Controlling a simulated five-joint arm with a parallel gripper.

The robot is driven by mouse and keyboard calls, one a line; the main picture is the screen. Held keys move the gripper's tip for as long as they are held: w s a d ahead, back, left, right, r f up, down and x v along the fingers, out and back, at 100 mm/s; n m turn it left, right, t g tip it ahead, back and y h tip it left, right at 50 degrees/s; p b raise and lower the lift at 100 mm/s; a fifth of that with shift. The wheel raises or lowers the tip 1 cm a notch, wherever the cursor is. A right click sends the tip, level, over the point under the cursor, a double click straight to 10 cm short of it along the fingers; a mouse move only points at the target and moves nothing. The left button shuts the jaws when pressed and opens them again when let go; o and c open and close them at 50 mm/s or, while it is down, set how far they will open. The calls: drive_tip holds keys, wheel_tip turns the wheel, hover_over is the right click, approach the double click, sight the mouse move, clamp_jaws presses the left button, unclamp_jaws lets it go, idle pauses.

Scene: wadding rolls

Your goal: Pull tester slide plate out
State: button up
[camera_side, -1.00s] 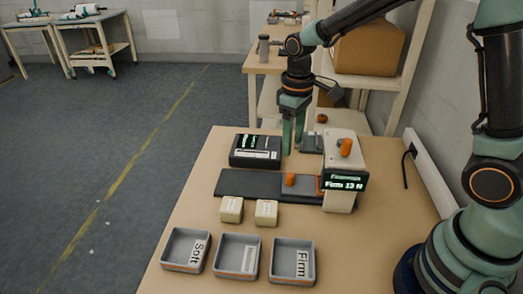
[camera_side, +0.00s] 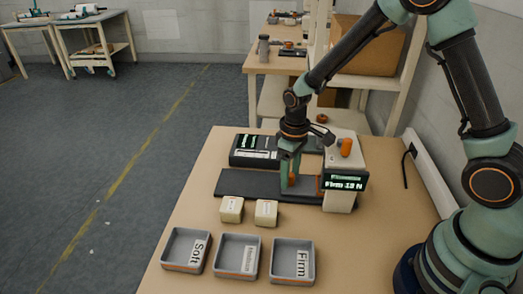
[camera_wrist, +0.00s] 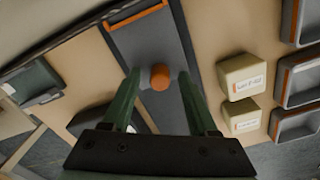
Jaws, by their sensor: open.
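The tester (camera_side: 342,150) is a cream column with an orange knob on top and a lit display reading "Firm" and what looks like 13 N. Its grey slide plate (camera_side: 303,182) lies on a long dark base, just left of the column. In the wrist view the slide plate (camera_wrist: 150,42) has an orange strip at its far end and an orange knob (camera_wrist: 160,77) standing on it. My gripper (camera_side: 291,186) is down at the plate, pointing downward. In the wrist view my gripper (camera_wrist: 158,76) is open, with one finger on each side of the knob. Contact cannot be told.
Two cream wadding blocks (camera_side: 231,209) (camera_side: 266,213) sit in front of the dark base. Three grey trays labelled Soft (camera_side: 181,267), Medium (camera_side: 233,275) and Firm (camera_side: 285,281) stand at the front. A dark device (camera_side: 254,158) with a display lies behind. The table's left end is clear.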

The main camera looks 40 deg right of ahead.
clamp_jaws()
idle(1.3)
